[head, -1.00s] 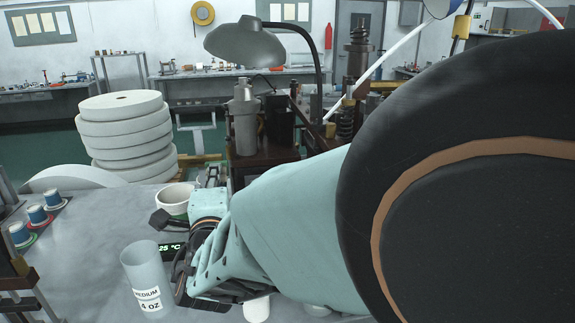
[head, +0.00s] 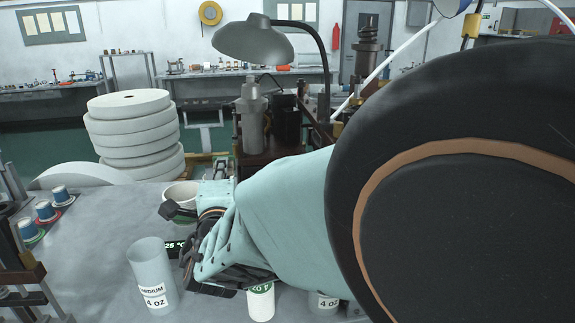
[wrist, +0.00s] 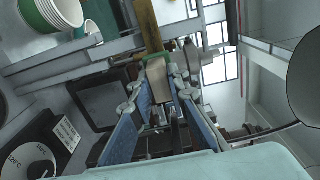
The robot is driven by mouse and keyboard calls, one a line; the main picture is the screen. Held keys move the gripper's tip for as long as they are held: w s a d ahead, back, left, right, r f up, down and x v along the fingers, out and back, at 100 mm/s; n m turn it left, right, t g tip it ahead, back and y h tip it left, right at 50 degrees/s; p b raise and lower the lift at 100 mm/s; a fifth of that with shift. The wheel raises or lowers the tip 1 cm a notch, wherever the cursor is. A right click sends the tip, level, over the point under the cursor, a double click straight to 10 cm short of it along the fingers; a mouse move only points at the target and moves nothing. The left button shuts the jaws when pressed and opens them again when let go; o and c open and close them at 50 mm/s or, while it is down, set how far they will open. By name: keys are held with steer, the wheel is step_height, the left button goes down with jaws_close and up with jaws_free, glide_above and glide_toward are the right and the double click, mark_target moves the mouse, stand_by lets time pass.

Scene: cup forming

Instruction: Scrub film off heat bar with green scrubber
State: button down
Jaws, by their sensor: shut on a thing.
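In the wrist view my gripper (wrist: 158,88) has its blue-padded fingers closed in on a small tan block, the scrubber (wrist: 157,72). In the head view my arm and wrist hide the fingertips, the scrubber and the bar.
In the head view a white cup (head: 180,192) stands behind my wrist, and a clear measuring cup (head: 152,278) stands in front. A green-labelled cup (head: 261,303) is below my arm. Thread spools (head: 45,211) stand at left. A lamp (head: 252,42) overhangs the machine. A dial (wrist: 30,160) shows in the wrist view.

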steer(key=shift+x, duration=0.8)
steer(key=shift+s+a+r+p, duration=0.1)
steer(key=shift+s+a+p, duration=0.35)
steer(key=shift+a, duration=0.85)
steer(key=shift+s+a+f+p, duration=0.15)
steer(key=shift+a+p, duration=0.55)
steer(key=shift+a, duration=0.6)
steer(key=shift+s+a+r+p, duration=0.25)
steer(key=shift+a+p, duration=0.35)
steer(key=shift+a, duration=0.7)
steer(key=shift+w+d+f+b, duration=0.1)
steer(key=shift+w+d+b, duration=0.15)
steer(key=shift+d, duration=1.05)
steer(key=shift+w+d+r+b, duration=0.15)
steer(key=shift+w+d, duration=0.25)
steer(key=shift+d, duration=0.9)
steer(key=shift+w+d+f+b, duration=0.2)
steer(key=shift+w+d, duration=0.1)
steer(key=shift+d, duration=1.05)
